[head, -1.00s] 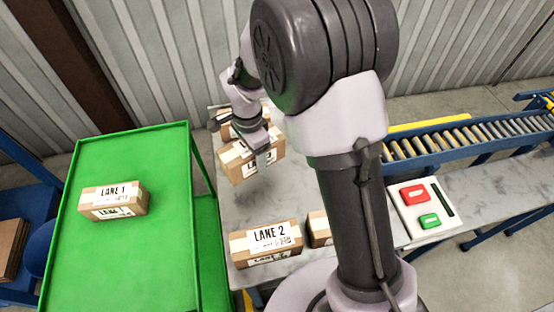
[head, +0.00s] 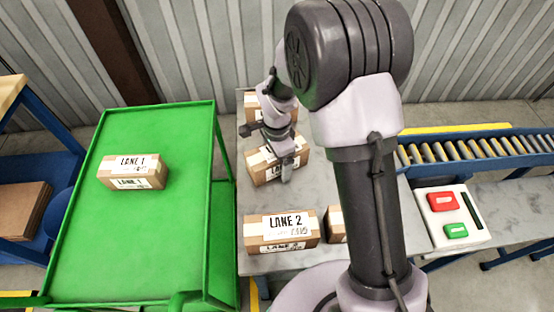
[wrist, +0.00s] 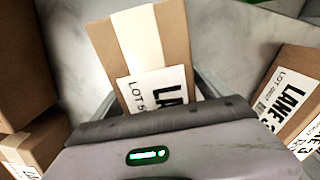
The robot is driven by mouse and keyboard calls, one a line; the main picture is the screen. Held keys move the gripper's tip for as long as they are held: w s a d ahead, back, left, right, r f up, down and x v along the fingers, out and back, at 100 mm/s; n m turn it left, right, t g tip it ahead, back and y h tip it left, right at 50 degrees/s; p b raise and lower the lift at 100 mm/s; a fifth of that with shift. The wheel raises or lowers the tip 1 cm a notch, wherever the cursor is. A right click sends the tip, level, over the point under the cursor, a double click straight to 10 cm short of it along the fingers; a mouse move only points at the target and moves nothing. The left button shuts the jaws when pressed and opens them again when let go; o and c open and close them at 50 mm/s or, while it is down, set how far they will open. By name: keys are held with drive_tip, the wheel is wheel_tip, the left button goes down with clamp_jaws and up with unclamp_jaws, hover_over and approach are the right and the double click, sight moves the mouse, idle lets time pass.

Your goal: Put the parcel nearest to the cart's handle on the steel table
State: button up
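The parcel between my fingers (head: 262,170) is a brown carton with pale tape and a white label.
A LANE 2 parcel (head: 282,230) sits on the table's near part, with another parcel (head: 335,224) beside it, partly behind my arm. One more parcel (head: 256,107) is at the back. A button box (head: 452,214) and a roller conveyor (head: 480,148) are at the right.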

drive_tip(key=shift+r, duration=0.1)
wheel_tip(320, 180, up, 12)
drive_tip(key=p, duration=0.4)
drive_tip(key=shift+r+p, duration=0.15)
drive_tip(key=shift+p, duration=0.2)
drive_tip(key=s+d+r+n+t, duration=0.25)
drive_tip(key=s+r, duration=0.25)
drive_tip(key=r, duration=0.6)
drive_tip(key=s+d+r+n+t+y, duration=0.1)
drive_tip(key=s+r+n, duration=0.2)
drive_tip(key=s, duration=0.5)
drive_tip(key=s+d+r+n+t+y, duration=0.1)
drive_tip(key=s+d+r+n+t, duration=0.1)
drive_tip(key=s, duration=0.6)
wheel_tip(320, 180, up, 3)
drive_tip(key=shift+s+d+f+n, duration=0.15)
drive_tip(key=shift+s+f+n, duration=0.1)
drive_tip(key=shift+n, duration=0.5)
drive_tip(key=shift+r, duration=0.1)
